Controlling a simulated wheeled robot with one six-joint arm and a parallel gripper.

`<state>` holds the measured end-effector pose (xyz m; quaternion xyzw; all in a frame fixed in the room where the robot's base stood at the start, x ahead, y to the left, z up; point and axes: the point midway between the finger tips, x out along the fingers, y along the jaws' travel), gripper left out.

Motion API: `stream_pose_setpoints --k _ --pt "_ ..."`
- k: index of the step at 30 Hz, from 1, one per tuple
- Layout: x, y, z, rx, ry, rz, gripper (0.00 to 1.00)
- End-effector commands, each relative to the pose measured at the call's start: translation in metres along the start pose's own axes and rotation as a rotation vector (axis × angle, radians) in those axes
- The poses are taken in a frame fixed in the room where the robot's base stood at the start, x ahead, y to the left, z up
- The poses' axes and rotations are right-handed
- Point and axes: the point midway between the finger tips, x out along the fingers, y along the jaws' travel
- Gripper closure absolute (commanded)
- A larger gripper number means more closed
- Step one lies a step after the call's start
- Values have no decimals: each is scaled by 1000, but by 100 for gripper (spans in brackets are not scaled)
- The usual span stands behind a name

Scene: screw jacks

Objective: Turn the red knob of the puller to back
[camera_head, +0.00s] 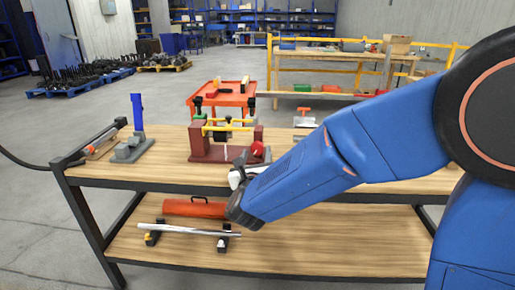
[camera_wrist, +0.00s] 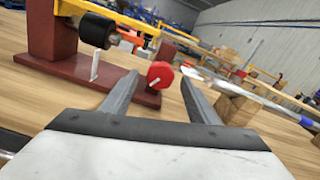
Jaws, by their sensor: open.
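The puller (camera_head: 205,149) is a dark red frame with yellow bars, standing on the wooden workbench (camera_head: 350,183). Its red knob (camera_head: 257,149) is at the right end of the frame. In the wrist view the red knob (camera_wrist: 160,75) shows between my two fingers, beyond their tips or near them; no contact is visible. My gripper (camera_wrist: 157,85) is open and empty. In the head view my gripper (camera_head: 243,170) is just in front of the knob, partly hidden by my blue arm. The puller's base (camera_wrist: 105,78) shows at the upper left of the wrist view, with a black roller (camera_wrist: 97,30).
A grey device with a blue handle (camera_head: 137,112) stands at the bench's left. A red toolbox (camera_head: 195,208) and a silver bar (camera_head: 195,229) are on the lower shelf. Wooden blocks (camera_wrist: 236,108) show right of my fingers. A red cart (camera_head: 222,97) stands behind the bench.

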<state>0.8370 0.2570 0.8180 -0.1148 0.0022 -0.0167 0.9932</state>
Motion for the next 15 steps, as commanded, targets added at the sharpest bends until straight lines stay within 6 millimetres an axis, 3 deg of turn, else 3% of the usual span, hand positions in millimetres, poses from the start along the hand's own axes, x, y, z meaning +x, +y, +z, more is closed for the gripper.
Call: stream_pose_setpoints --k 6,15 --pt "-44 1 1 2 -2 3 46" --pt "-82 1 1 1 -1 2 46"
